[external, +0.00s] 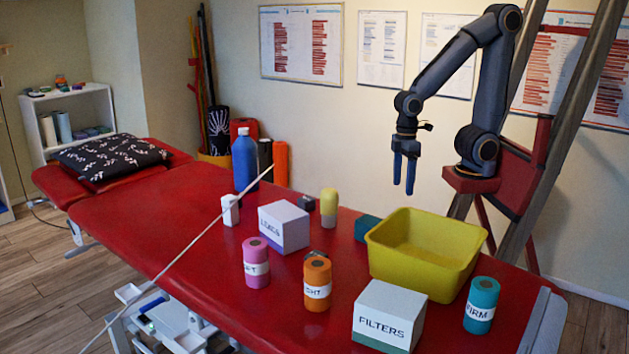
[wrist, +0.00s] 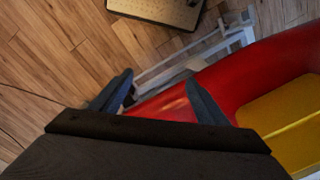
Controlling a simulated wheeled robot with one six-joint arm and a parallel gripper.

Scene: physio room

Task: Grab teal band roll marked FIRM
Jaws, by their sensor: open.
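The teal band roll marked FIRM (external: 481,304) stands upright on the red treatment table (external: 150,238), near its right end in the external view. Its white label reads "FIRM", with the first letter partly turned away. My gripper (external: 404,192) is open and empty, pointing down in the air above and behind the yellow bin, up and to the left of the roll in the picture. In the wrist view my open fingers (wrist: 158,98) show with nothing between them. The roll is not seen in the wrist view.
The yellow bin (external: 420,279) stands just left of the teal roll, and the FILTERS box (external: 389,318) stands left and nearer. Orange (external: 317,276) and pink (external: 256,256) rolls stand farther left. A pale stick (external: 185,258) crosses the picture diagonally. The LOADS-like labelled box (external: 284,228) stands behind them.

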